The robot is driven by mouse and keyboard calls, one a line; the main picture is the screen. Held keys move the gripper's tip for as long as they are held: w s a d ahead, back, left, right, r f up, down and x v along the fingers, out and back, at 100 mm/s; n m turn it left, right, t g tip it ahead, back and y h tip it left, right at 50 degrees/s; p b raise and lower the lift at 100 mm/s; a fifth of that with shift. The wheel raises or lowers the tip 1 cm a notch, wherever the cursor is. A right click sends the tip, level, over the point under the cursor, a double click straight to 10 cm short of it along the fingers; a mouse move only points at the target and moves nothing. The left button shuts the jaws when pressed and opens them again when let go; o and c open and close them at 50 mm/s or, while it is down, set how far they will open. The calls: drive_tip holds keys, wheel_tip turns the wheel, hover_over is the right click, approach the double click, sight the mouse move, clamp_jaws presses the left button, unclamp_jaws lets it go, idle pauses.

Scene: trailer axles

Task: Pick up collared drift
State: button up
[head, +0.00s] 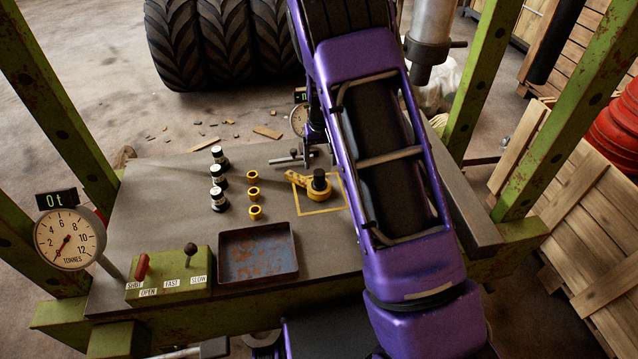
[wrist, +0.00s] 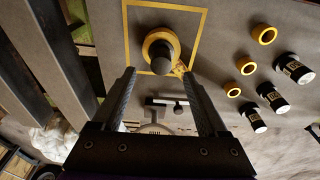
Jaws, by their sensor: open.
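My gripper (wrist: 159,74) is open and empty, with a finger on each side of the picture's middle. In the head view my gripper (head: 319,154) is partly hidden by my purple arm, above the bench's back part. A yellow piece with a black knob (head: 319,184) stands inside a yellow painted square and shows beyond my fingertips in the wrist view (wrist: 158,52).
Three black-and-white cylinders (head: 218,175) and three yellow rings (head: 253,192) stand left of the square. A rusty blue tray (head: 258,253), a green lever box (head: 168,275) and a dial gauge (head: 70,238) are nearer. Green posts (head: 55,100) frame the bench.

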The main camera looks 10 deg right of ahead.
sight(319, 172)
drive_tip(key=f, duration=0.2)
drive_tip(key=w+f, duration=0.1)
drive_tip(key=f, duration=0.4)
drive_tip(key=shift+w+a, duration=0.1)
drive_tip(key=shift+w, duration=0.05)
drive_tip(key=shift+c, duration=0.3)
clamp_jaws()
idle(1.0)
